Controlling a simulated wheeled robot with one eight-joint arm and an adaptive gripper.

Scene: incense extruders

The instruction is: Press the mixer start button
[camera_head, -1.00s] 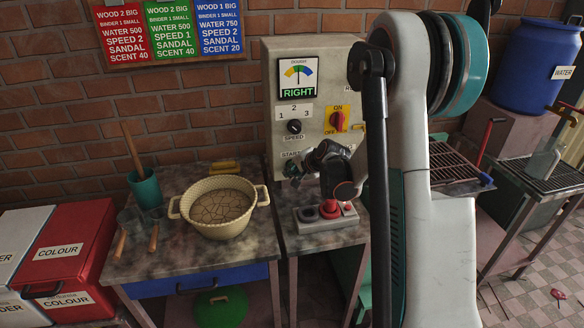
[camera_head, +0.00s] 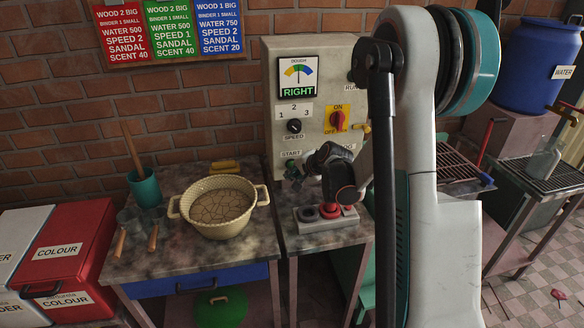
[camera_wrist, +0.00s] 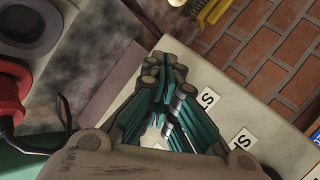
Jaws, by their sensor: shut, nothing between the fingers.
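The grey control panel (camera_head: 309,100) stands against the brick wall. It bears a dial reading RIGHT (camera_head: 298,80), a speed knob (camera_head: 294,126) and a red-and-yellow ON/OFF switch (camera_head: 337,121). The START label (camera_head: 291,154) shows just above my gripper (camera_head: 291,171). The start button is not visible; my gripper covers the area under that label. In the wrist view my gripper (camera_wrist: 165,65) has its fingers together and empty, beside the panel face and its small labels (camera_wrist: 207,99). I cannot tell whether the fingertips touch the button.
A cream basin (camera_head: 219,207) of cracked material and a teal cup (camera_head: 145,187) stand on the left table. Yellow blocks (camera_head: 224,165) lie behind the basin. A blue water barrel (camera_head: 535,65) is at right.

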